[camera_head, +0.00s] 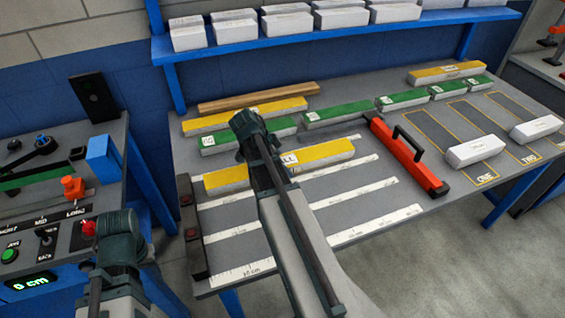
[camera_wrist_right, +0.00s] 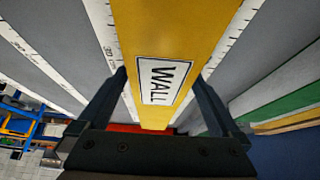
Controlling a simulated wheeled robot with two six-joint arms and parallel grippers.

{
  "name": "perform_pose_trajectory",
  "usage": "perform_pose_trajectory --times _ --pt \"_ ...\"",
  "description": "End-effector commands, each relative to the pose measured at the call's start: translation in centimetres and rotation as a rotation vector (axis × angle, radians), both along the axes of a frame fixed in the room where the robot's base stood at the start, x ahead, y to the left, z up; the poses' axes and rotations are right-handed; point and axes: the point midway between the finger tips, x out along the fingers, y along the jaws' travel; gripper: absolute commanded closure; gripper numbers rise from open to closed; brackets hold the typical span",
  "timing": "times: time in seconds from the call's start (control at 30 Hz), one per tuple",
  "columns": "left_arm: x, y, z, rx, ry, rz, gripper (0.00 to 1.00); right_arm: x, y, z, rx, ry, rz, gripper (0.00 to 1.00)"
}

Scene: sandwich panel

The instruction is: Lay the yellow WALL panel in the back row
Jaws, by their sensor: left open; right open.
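The yellow WALL panel (camera_head: 325,152) lies on the table's ruled strips, in front of the green row. My right arm covers its middle in the head view. In the right wrist view the panel (camera_wrist_right: 165,30) runs between the two fingers of my right gripper (camera_wrist_right: 160,78), which is open. The fingers stand on either side of the panel near its WALL label; I cannot tell whether they touch it. Another yellow panel (camera_head: 280,107) lies further back on the left, behind the green panels.
Green panels (camera_head: 338,114) form a row across the table. A wooden bar (camera_head: 258,97) lies at the back. A red tool with a black handle (camera_head: 405,158) stands right of the WALL panel. White blocks (camera_head: 475,150) and a yellow panel (camera_head: 447,72) lie at right. A dark stop (camera_head: 194,230) edges the left.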

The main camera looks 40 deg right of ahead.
Motion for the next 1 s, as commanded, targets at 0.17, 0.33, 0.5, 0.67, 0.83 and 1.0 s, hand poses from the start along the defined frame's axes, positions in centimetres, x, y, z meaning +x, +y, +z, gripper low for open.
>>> perform_pose_trajectory --times 0.17,0.33,0.5,0.67,0.83,1.0 --pt "0.0 0.0 0.9 0.000 0.000 0.000 0.50 0.1 0.3 0.9 0.000 0.000 0.001 0.00" --pt "0.0 0.0 3.4 0.000 0.000 0.000 0.50 0.5 1.4 3.4 0.000 0.001 0.002 0.00" --pt "0.0 0.0 6.1 0.000 0.000 0.001 0.50 1.0 2.9 6.1 0.000 0.000 0.001 0.00" --pt "0.0 0.0 8.5 0.000 0.000 0.001 0.50 1.4 4.2 8.5 0.000 0.001 0.002 0.00" --pt "0.0 0.0 10.4 0.000 0.000 0.001 0.50 1.8 5.4 10.4 0.000 0.000 0.002 0.00" --pt "0.0 0.0 11.6 0.000 0.000 0.000 0.50 2.0 6.1 11.6 0.000 0.000 0.000 0.00"
